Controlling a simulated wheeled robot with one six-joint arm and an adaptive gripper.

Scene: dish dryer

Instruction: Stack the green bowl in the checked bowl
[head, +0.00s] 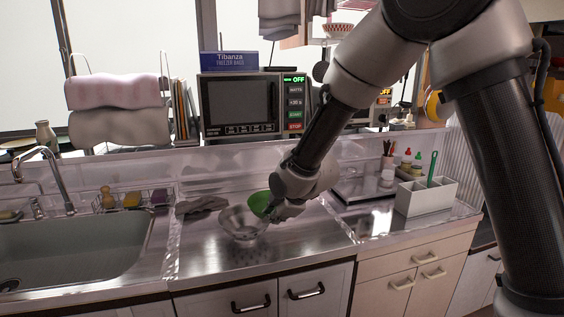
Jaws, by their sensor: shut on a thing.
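The green bowl (259,202) is above the metal counter, just behind and to the right of a grey, shiny bowl (241,223). My gripper (272,214) is at the green bowl's right side and looks shut on it. The wrist and fingers hide part of the green bowl, and I cannot tell how far above the counter it is. The grey bowl sits open side up on the counter. I cannot make out checks on it at this size. A red-and-white patterned bowl (338,30) stands high at the back.
A sink (70,250) with a tap is on the left, with a wire basket (130,200) beside it. A dark cloth (200,205) lies behind the grey bowl. A white caddy (427,196) stands on the right. The counter front is clear.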

